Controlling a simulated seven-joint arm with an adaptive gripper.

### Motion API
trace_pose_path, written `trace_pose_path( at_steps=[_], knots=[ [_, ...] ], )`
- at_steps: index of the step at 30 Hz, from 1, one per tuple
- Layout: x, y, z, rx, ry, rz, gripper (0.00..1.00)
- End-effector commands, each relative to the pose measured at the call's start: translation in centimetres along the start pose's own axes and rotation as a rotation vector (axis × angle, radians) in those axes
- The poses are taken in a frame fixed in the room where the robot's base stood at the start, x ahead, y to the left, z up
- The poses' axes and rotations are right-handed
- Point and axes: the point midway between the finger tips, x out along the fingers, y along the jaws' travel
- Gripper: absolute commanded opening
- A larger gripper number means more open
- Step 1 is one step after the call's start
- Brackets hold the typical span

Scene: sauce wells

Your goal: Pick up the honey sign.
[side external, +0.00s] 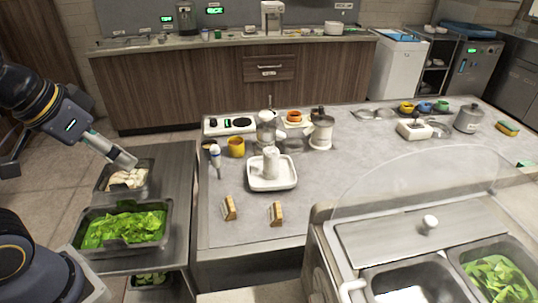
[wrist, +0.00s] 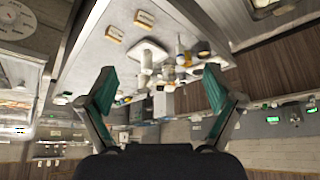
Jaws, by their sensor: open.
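Two small wooden signs stand on the grey worktop: a left sign (side external: 229,207) and a right sign (side external: 276,213). Their lettering is too small to read, so I cannot tell which is the honey sign. In the wrist view the signs show near the top, one sign (wrist: 144,19) to the right of the other sign (wrist: 113,33). My gripper (wrist: 160,85) is open, its two teal-padded fingers wide apart with nothing between them. The signs are well beyond the fingertips. In the side view my arm is at the left, away from the signs.
A white square tray (side external: 287,184) with a pale container stands behind the signs. A squeeze bottle (side external: 216,160) and a yellow cup (side external: 236,147) stand farther back. Bins of lettuce (side external: 124,228) are at the left. A clear guard (side external: 420,185) rises at the right. Worktop around the signs is clear.

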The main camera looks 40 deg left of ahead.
Motion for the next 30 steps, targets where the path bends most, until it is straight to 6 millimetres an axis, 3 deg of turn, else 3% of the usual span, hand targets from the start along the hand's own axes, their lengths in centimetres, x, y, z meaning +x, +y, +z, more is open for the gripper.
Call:
trace_pose_path(
  at_steps=[10,13,17,20,24,30],
  knots=[
    [-0.2,0.0,-0.2,0.055,0.003,-0.001,0.92],
    [-1.4,0.1,-3.1,0.168,0.025,-0.007,0.92],
    [-0.6,0.5,-7.1,0.305,-0.031,-0.001,0.92],
    [1.5,1.1,-10.2,0.404,-0.094,0.015,0.92],
    [6.4,2.3,-13.7,0.527,-0.206,0.056,0.92],
    [14.6,4.0,-14.9,0.61,-0.36,0.119,0.92]
  ],
)
